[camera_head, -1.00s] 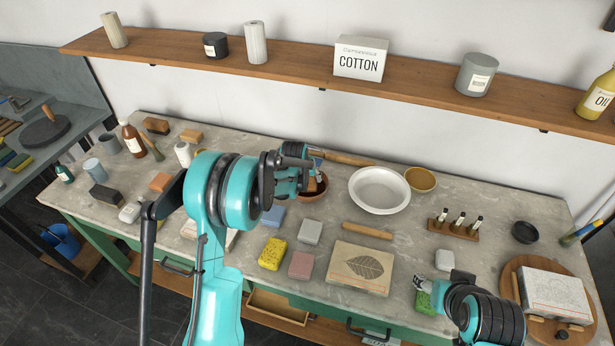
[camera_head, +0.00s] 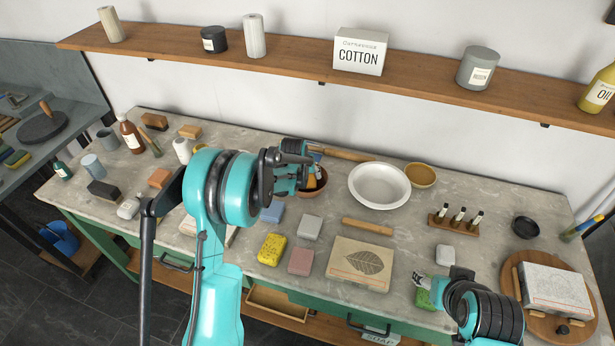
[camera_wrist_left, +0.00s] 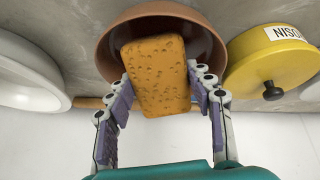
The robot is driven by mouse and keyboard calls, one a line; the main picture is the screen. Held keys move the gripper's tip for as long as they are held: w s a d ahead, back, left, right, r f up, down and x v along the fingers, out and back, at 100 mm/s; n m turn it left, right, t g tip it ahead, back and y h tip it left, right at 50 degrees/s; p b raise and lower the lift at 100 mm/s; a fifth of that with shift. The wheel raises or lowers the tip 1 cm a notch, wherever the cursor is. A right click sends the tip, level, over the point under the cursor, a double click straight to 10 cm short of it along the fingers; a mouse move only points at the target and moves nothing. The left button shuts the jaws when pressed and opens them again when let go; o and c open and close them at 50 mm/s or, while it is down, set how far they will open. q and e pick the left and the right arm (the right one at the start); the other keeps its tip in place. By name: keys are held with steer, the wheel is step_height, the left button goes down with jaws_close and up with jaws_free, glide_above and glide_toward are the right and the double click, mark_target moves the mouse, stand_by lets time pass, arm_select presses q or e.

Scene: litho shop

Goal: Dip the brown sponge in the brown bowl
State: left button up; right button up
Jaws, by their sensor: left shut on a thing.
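My left gripper (camera_head: 311,174) is shut on the brown sponge (camera_wrist_left: 157,78), an orange-brown pitted block seen clearly in the left wrist view. A small part of the sponge (camera_head: 311,182) shows in the head view. The brown bowl (camera_wrist_left: 112,50) is right at the sponge, which overlaps its opening in the left wrist view. In the head view the bowl (camera_head: 316,192) is partly hidden by my left gripper. I cannot tell whether the sponge touches the bowl's inside. My right gripper (camera_head: 421,281) is low at the front right, beside a green sponge (camera_head: 425,298); its jaws are unclear.
A white basin (camera_head: 379,202) and an ochre bowl (camera_head: 421,169) stand right of the brown bowl. A yellow lidded pot (camera_wrist_left: 270,62) is close beside it in the left wrist view. A wooden roller (camera_head: 367,227), leaf-printed block (camera_head: 345,272) and several sponges lie in front.

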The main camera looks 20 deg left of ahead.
mark_target(307, 175)
arm_select(q)
steer(key=shift+r+p, duration=2.05)
steer(key=shift+r, duration=1.7)
steer(key=shift+r, duration=0.1)
step_height(307, 175, up, 4)
steer(key=shift+f+p, duration=0.1)
steer(key=shift+p, duration=1.05)
steer(key=shift+s+f, duration=0.1)
